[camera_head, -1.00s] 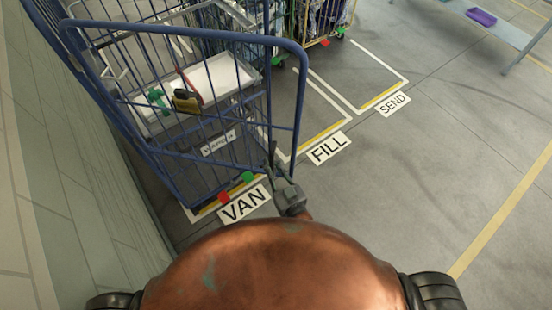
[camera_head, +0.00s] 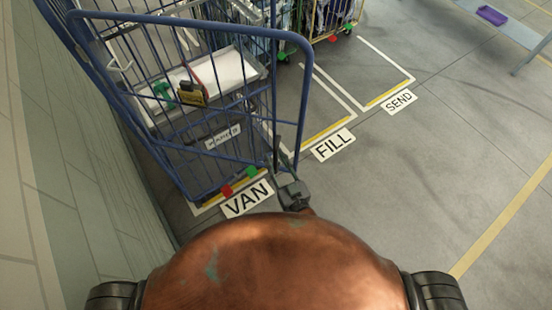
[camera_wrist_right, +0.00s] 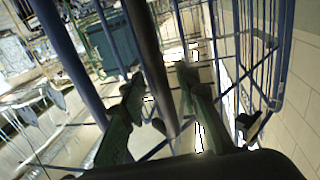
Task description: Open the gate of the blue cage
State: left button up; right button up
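The blue cage (camera_head: 75,52) stands at the left in the head view, behind the VAN floor label. Its barred blue gate (camera_head: 306,85) faces me, with a rounded top frame; I cannot tell whether it is ajar. My right gripper (camera_head: 276,158) is low at the gate's right upright. In the right wrist view, the right gripper's fingers (camera_wrist_right: 158,98) stand apart on either side of a dark upright bar (camera_wrist_right: 150,55). Gaps show beside the bar, so the fingers look open around it. My left gripper is not in view.
A yellow tool-like item (camera_head: 192,94) and a green item (camera_head: 162,92) lie inside the cage. A yellow-framed cage (camera_head: 335,22) stands behind. A wall (camera_head: 60,190) runs along the left. A bench (camera_head: 510,32) with a purple tray (camera_head: 491,15) is at upper right. Floor right of the gate is clear.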

jog(key=v, duration=1.2)
jog(key=shift+f, duration=0.1)
jog(key=shift+c, duration=0.4)
